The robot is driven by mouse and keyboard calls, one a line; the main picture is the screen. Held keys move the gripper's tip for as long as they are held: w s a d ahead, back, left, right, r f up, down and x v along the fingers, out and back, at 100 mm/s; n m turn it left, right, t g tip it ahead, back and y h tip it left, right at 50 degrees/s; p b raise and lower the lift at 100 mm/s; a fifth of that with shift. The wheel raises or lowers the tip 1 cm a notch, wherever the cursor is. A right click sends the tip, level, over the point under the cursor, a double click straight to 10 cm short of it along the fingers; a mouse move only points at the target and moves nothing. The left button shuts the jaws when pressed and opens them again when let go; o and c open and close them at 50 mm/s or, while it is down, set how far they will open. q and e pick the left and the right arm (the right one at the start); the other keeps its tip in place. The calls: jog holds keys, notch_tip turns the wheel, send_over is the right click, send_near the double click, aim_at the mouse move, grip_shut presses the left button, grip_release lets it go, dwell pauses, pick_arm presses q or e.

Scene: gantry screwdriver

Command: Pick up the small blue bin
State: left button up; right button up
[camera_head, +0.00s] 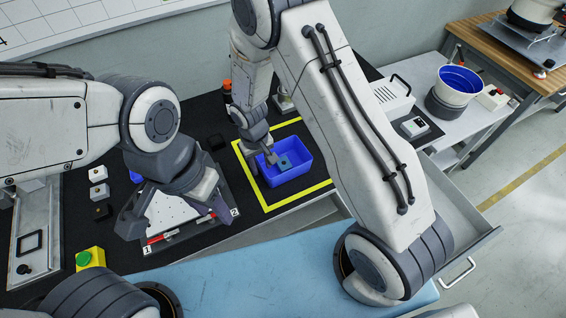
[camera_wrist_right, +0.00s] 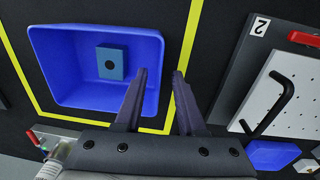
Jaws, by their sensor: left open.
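The small blue bin (camera_head: 300,173) stands inside a yellow taped square on the black mat. It also shows in the right wrist view (camera_wrist_right: 80,92), with a blue block with a dark hole (camera_wrist_right: 110,63) inside it. My right gripper (camera_head: 269,158) is at the bin's left side in the head view. In the right wrist view its fingers (camera_wrist_right: 161,74) are apart, one over the bin's inside and one outside its wall; I cannot tell whether they touch it. My left gripper (camera_head: 176,214) is open and empty over the white pegboard (camera_head: 168,212).
Yellow tape (camera_head: 287,204) borders the bin. The board with red-handled tools lies left of it. A green-button yellow box (camera_head: 90,259) and small blocks (camera_head: 98,192) are further left.

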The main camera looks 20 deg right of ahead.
aim_at(263, 176)
jog(key=shift+w+d+f, duration=0.1)
jog(key=shift+f, duration=1.8)
grip_shut()
